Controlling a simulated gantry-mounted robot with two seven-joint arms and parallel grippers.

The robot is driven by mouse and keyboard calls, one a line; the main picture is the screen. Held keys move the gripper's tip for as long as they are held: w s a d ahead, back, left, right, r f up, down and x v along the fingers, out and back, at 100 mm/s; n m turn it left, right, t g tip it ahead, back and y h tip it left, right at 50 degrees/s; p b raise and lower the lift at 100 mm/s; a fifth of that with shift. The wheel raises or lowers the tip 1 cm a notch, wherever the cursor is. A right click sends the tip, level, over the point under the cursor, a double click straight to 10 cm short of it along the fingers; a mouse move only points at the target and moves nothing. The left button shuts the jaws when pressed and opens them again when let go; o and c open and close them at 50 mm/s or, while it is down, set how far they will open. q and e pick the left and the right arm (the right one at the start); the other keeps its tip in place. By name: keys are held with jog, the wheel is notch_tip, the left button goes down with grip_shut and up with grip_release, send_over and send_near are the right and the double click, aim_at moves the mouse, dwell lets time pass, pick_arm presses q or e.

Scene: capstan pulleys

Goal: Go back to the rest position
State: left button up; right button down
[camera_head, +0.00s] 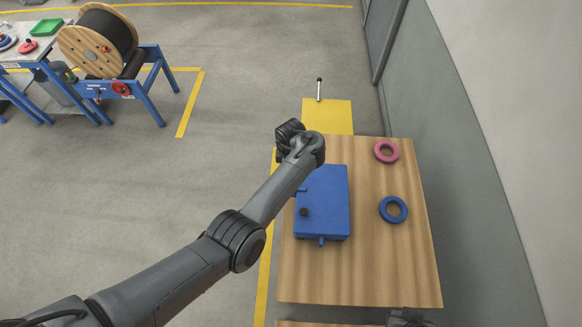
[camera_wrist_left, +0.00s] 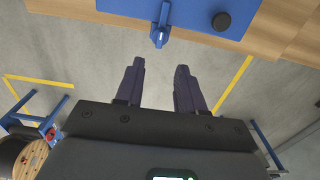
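My left arm reaches in from the lower left in the head view, its wrist over the far left corner of the wooden table (camera_head: 390,275). My left gripper's fingers are hidden there. In the left wrist view my left gripper (camera_wrist_left: 158,75) is open and empty, its fingers apart over the floor. A blue box (camera_head: 328,192) with a black knob lies on the table beside the wrist. Its edge, a blue tab and the knob show in the left wrist view (camera_wrist_left: 185,12). A dark part, perhaps of my right arm, shows at the bottom edge; its fingers cannot be made out.
A pink ring (camera_head: 386,151) and a blue ring (camera_head: 393,209) lie flat on the table's right side. A grey wall (camera_head: 455,150) runs along the right. A cable reel (camera_head: 98,40) on a blue stand is far left. The floor left of the table is clear.

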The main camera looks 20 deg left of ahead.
pick_arm(q)
jog(key=shift+s+f, duration=0.1)
dwell(0.3)
jog(key=s+a+f+m+g+p, duration=0.1)
jog(key=s+a+f, duration=0.4)
jog(key=s, duration=0.5)
jog(key=s+a+f+m+g+y, duration=0.1)
jog(key=s+a+f, duration=0.2)
jog(key=s+f, duration=0.6)
jog(key=s+a+f+m+g+p, duration=0.1)
jog(key=s+a+f+m, duration=0.2)
jog(key=s, duration=0.9)
jog(key=s+d+r+m+t, duration=0.1)
jog(key=s+r+m+t, duration=0.25)
jog(key=r+m, duration=0.45)
jog(key=w+d+r+m+t, duration=0.1)
jog(key=d+r+m, duration=0.1)
jog(key=r+m, duration=0.3)
jog(key=w+d+r+m+t+h, duration=0.1)
jog(key=r+m, duration=0.4)
jog(key=r, duration=0.8)
jog(key=w+d+t, duration=0.1)
jog(key=d, duration=0.1)
jog(key=shift+d+m, duration=0.35)
jog(key=shift+m, duration=0.05)
